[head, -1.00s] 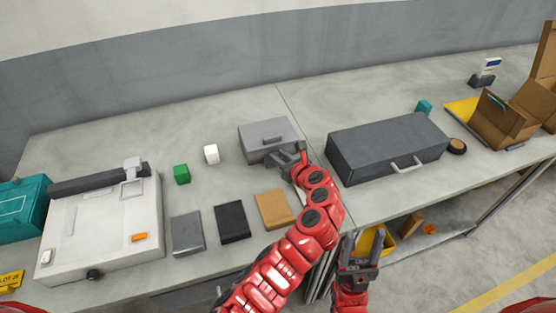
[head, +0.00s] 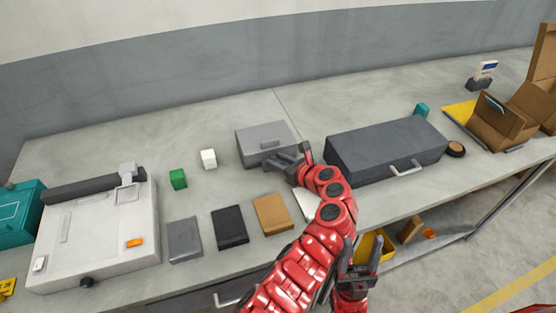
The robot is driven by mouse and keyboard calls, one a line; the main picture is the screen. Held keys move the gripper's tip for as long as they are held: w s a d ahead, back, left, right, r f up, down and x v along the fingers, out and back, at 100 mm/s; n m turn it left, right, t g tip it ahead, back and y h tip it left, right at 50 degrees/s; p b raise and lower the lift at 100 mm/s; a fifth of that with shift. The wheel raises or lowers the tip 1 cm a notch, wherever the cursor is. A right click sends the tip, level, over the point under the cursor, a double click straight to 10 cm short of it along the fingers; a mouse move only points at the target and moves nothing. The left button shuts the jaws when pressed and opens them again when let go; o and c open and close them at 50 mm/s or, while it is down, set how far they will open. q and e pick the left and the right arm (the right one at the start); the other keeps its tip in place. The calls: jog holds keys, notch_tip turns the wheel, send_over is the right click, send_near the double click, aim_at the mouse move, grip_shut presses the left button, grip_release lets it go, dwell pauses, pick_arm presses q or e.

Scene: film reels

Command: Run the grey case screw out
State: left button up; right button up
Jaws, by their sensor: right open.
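A light grey case (head: 257,137) with a raised block on its lid sits at the back middle of the bench. My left gripper (head: 286,159) is at its near right edge, with dark fingers pointing left along the case front. Whether these fingers touch the case, or are apart from each other, is too small to tell. The case screw cannot be made out; the gripper hides part of the case front. My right gripper (head: 358,255) is open and empty, low in front of the bench's near edge, with fingers pointing up.
A dark grey case (head: 374,150) with a handle stands right of my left gripper. Grey (head: 184,240), black (head: 230,227) and tan (head: 272,214) slabs lie near the front edge. A white machine (head: 95,235) fills the left.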

pick_arm(q)
jog(key=shift+o, duration=1.1)
jog(key=shift+r, duration=0.1)
